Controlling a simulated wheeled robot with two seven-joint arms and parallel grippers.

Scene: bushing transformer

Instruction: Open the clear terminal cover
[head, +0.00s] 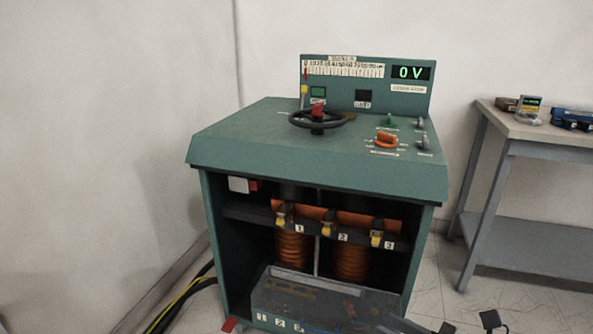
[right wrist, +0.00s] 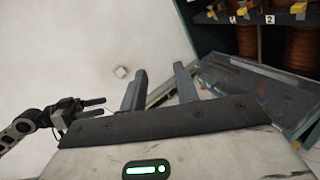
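The clear terminal cover (head: 325,303) is a see-through panel with a grey bar along its back edge, low at the front of the green transformer cabinet (head: 300,180). It lies over the terminal box, and dark parts show through it. It also shows at the right of the right wrist view (right wrist: 240,85). My right gripper (head: 468,322) is at the bottom edge of the head view, right of the cover and apart from it. Its two fingers stand apart and empty in the right wrist view (right wrist: 161,85). My left gripper (right wrist: 104,104) shows only there, at the left, with its fingers apart.
A black handwheel (head: 320,119) and an orange knob (head: 386,139) are on the cabinet top. Copper coils (head: 351,262) stand behind the cover. Cables (head: 185,297) run along the floor at left. A grey workbench (head: 520,190) with tools stands at right.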

